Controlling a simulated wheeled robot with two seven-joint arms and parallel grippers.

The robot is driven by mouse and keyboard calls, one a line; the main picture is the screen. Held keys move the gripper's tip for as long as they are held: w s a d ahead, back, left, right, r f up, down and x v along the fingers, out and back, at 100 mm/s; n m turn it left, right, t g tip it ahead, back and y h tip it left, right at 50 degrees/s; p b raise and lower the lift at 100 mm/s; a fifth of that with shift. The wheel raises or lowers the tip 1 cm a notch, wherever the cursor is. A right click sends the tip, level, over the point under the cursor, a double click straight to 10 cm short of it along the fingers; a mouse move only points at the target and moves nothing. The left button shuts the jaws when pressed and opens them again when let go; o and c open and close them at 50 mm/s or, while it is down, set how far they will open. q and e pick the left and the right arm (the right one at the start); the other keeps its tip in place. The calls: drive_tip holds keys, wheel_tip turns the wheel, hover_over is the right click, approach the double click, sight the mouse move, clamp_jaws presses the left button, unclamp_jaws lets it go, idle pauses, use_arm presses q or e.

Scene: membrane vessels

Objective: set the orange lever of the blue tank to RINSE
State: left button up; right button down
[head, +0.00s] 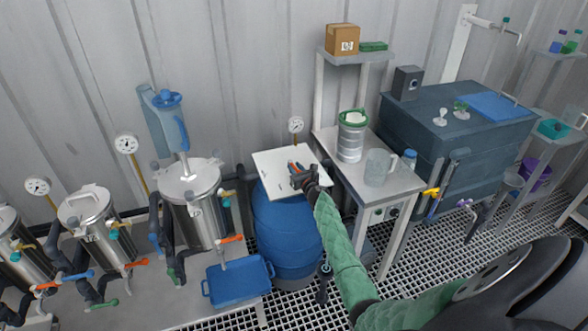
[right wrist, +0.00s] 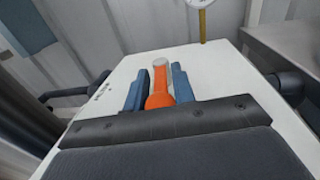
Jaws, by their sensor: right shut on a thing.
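The blue tank (head: 287,235) is a round blue barrel with a white panel (head: 272,163) on top. The orange lever (right wrist: 160,84) lies on this panel, with a pale grey round end at its far tip. My right gripper (head: 297,169) reaches down onto the panel and is shut on the lever, with one blue finger on each side of it in the right wrist view. Small dark marks show on the panel left of the lever, too small to read. In the head view the gripper hides most of the lever. My left gripper is not in view.
A steel table (head: 370,180) with a jug (head: 380,167) and a canister (head: 351,138) stands right of the tank. Steel vessels (head: 195,200) with pipes stand to the left. A blue tray (head: 237,281) is in front, left of the tank. A pressure gauge (head: 296,125) rises behind the panel.

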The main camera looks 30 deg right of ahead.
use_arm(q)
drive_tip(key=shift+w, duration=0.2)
use_arm(e)
drive_tip(key=shift+d+r+y, duration=0.1)
drive_tip(key=shift+d+y, duration=0.05)
drive_tip(key=shift+y, duration=0.15)
drive_tip(key=c, duration=1.4)
unclamp_jaws()
drive_tip(key=shift+c, duration=0.2)
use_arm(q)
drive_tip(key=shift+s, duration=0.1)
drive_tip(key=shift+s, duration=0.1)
use_arm(e)
drive_tip(key=shift+s+n, duration=0.3)
drive_tip(key=shift+s, duration=0.3)
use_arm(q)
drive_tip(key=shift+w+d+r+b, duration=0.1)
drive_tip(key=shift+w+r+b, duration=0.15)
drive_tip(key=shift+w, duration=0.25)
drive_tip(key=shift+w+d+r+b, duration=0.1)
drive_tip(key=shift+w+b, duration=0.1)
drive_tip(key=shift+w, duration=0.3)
use_arm(e)
drive_tip(key=s, duration=0.6)
drive_tip(key=shift+s+a, duration=0.25)
